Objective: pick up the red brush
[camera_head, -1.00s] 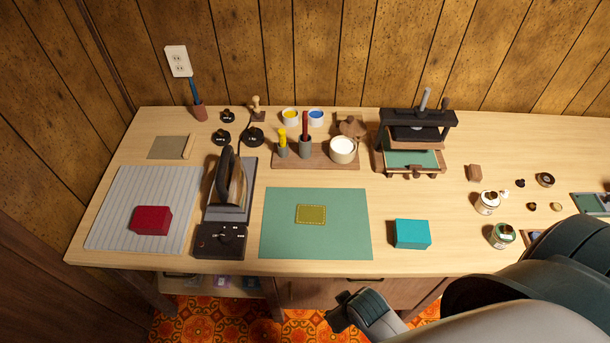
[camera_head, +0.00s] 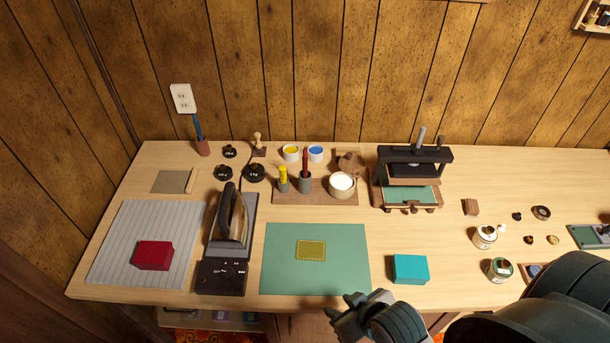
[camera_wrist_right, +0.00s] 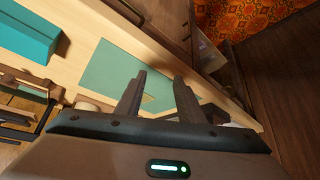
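The red brush (camera_head: 305,160) stands upright in a grey cup (camera_head: 305,182) on the wooden tray (camera_head: 328,192) towards the back of the table. A yellow brush (camera_head: 283,174) stands in a similar cup just left of it. My right gripper (camera_head: 345,308) is at the table's front edge, in front of the green mat and well short of the red brush. In the right wrist view its two fingers (camera_wrist_right: 160,95) are apart with nothing between them. The red brush cannot be made out in that view. My left gripper is not in view.
A white pot (camera_head: 342,185) stands right of the red brush on the tray. An iron (camera_head: 233,218) is to the left, a press (camera_head: 412,175) to the right. The green mat (camera_head: 285,278) with a yellow patch and a teal block (camera_head: 410,269) lie in front.

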